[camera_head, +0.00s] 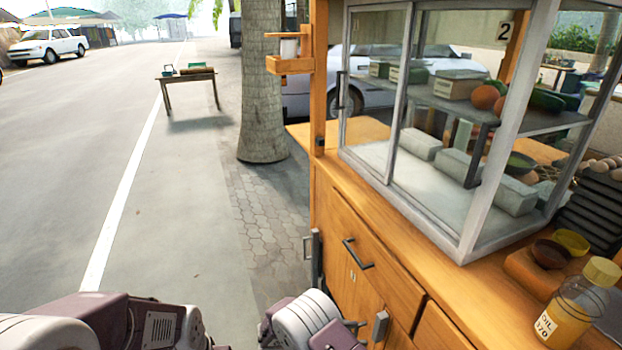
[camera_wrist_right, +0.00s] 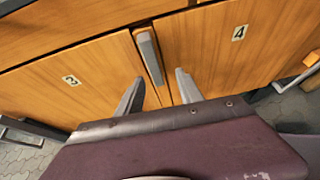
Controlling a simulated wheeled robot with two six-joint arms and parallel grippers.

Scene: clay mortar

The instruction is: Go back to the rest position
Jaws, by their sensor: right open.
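My right gripper (camera_head: 360,326) is at the bottom of the head view, in front of the wooden cart's lower doors. In the right wrist view my right gripper (camera_wrist_right: 159,85) is open, with its two grey fingers apart and nothing held between them. A grey upright door handle (camera_wrist_right: 150,54) lies just beyond the fingertips, near the seam between the doors marked 3 and 4. It also shows in the head view (camera_head: 380,326). I cannot tell whether a finger touches it. Parts of my left arm show at the bottom left, but its gripper fingers do not show.
The wooden cart (camera_head: 345,215) with a glass case (camera_head: 480,215) fills the right side. An oil bottle (camera_head: 580,305) and bowls (camera_head: 551,254) stand on its counter. A tree trunk (camera_head: 262,90) and a small table (camera_head: 188,78) stand farther off. The road at left is clear nearby.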

